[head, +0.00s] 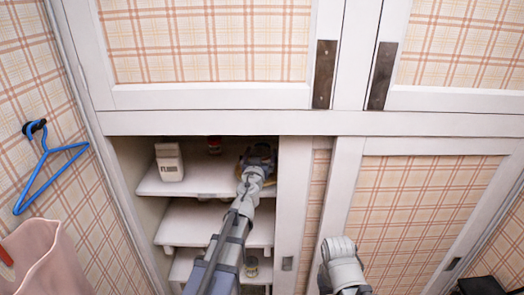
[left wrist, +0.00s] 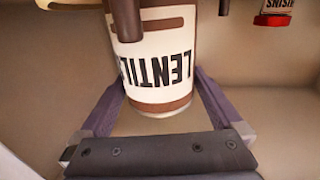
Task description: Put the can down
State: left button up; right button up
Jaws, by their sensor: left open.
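A brown and white can labelled LENTILS (left wrist: 155,65) fills the upper middle of the left wrist view, its lettering upside down there. My left gripper (head: 258,158) is inside the cupboard at the top open shelf (head: 195,188). In the left wrist view its two fingers (left wrist: 158,100) are spread on either side of the can, and a gap shows beside it. In the head view the gripper hides most of the can. Whether the can's base rests fully on the shelf is not clear.
A white FLOUR package (head: 169,162) and a red-topped item (head: 214,145) stand on the same shelf. A small can (head: 251,266) is on a lower shelf. A white cupboard upright (head: 292,215) is close to the right of my left arm. A blue hanger (head: 45,170) hangs at left.

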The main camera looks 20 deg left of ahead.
pick_arm(q)
jog(key=s+d, duration=0.1)
jog(key=s, duration=0.8)
jog(key=shift+s, duration=0.2)
jog(key=s+d+f+n+g+y, duration=0.1)
jog(key=s+d+f+g+y, duration=0.1)
jog(key=s+f+g, duration=0.4)
jog(key=s+d+f+g+y, duration=0.1)
jog(key=s+d+f+g, duration=0.25)
jog(key=f, duration=0.55)
jog(key=s+d+f+m+g+h, duration=0.2)
jog(key=s+d+f+m+g, duration=0.1)
jog(key=s, duration=0.4)
jog(key=s+d+f+m+g+h, duration=0.2)
jog(key=s+d+f+m+g, duration=0.1)
jog(key=s+d, duration=0.5)
jog(key=shift+s+d+f+g, duration=0.3)
jog(key=shift+f+g, duration=0.15)
jog(key=shift+g, duration=0.8)
